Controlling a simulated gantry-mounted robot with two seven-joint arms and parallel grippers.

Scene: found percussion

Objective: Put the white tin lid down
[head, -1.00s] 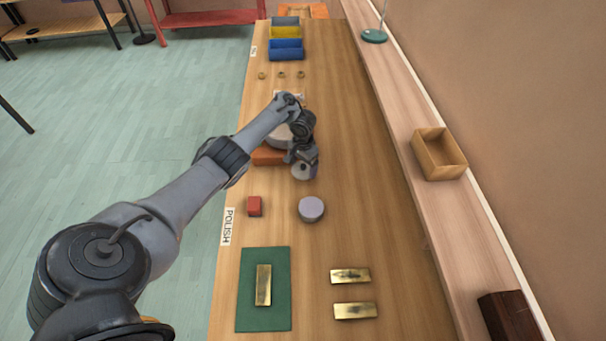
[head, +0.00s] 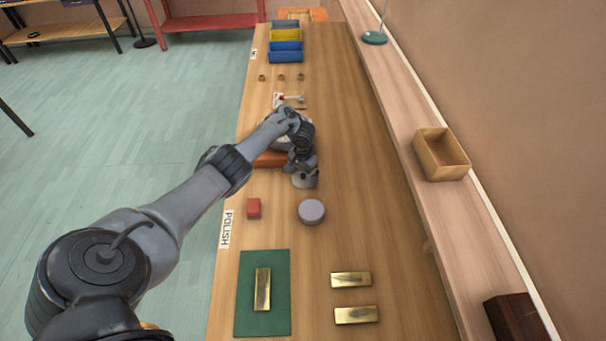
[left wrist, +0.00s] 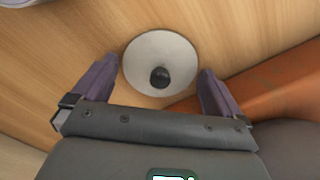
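The white tin lid (left wrist: 140,63), a round pale disc with a black knob, lies on the wooden table in the left wrist view. In the head view the lid (head: 305,184) shows only in part under my left gripper (head: 304,170). My left gripper (left wrist: 157,70) is open, its two purple-grey fingers wide apart on either side of the lid. The black knob shows between them and no finger touches it. My right gripper is in neither view.
An orange block (head: 268,160) lies left of the lid, partly behind my arm. A green mat (head: 246,325) and brass plates are at the front.

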